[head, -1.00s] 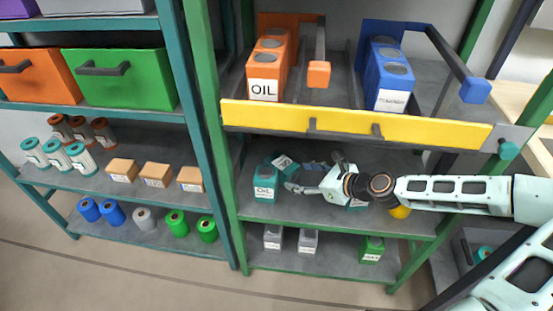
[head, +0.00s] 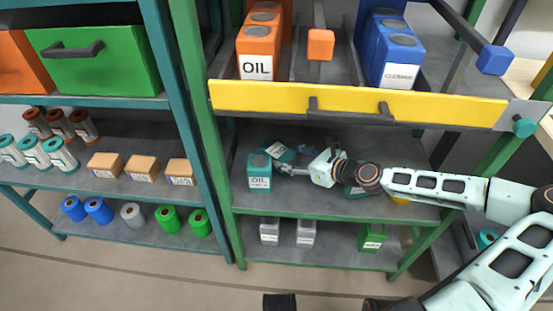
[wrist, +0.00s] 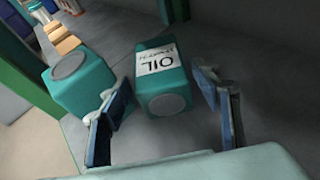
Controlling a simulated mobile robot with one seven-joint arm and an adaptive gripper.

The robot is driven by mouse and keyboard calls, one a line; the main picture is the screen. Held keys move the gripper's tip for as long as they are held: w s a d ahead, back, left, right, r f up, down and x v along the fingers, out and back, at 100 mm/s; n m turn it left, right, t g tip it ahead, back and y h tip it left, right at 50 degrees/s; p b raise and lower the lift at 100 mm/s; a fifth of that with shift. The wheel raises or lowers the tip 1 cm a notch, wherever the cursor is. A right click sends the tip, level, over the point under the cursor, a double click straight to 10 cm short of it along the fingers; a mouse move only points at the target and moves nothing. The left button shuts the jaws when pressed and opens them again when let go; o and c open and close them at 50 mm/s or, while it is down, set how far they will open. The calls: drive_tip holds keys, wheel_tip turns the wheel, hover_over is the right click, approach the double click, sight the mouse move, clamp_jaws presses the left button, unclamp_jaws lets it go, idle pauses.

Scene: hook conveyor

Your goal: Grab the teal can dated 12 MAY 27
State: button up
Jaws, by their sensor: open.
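In the head view this tilted can (head: 280,152) is just beyond my open gripper (head: 287,168). A second teal can (wrist: 82,80), upright with an "OIL" label in the head view (head: 259,176), stands just outside the left finger. A third teal can (head: 352,190) is mostly hidden behind my arm. No date is legible.
A yellow-fronted drawer (head: 350,103) with orange and blue cans hangs above this shelf (head: 300,205). Grey cans (head: 270,231) and a green can (head: 371,237) stand on the shelf below. A green post (head: 205,150) bounds the shelf on the left.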

sight(276, 153)
drive_tip(key=shift+b+x, duration=0.9)
drive_tip(key=shift+x, duration=2.05)
drive_tip(key=shift+c, duration=0.5)
drive_tip(key=shift+r, duration=0.1)
drive_tip(key=c, duration=1.2)
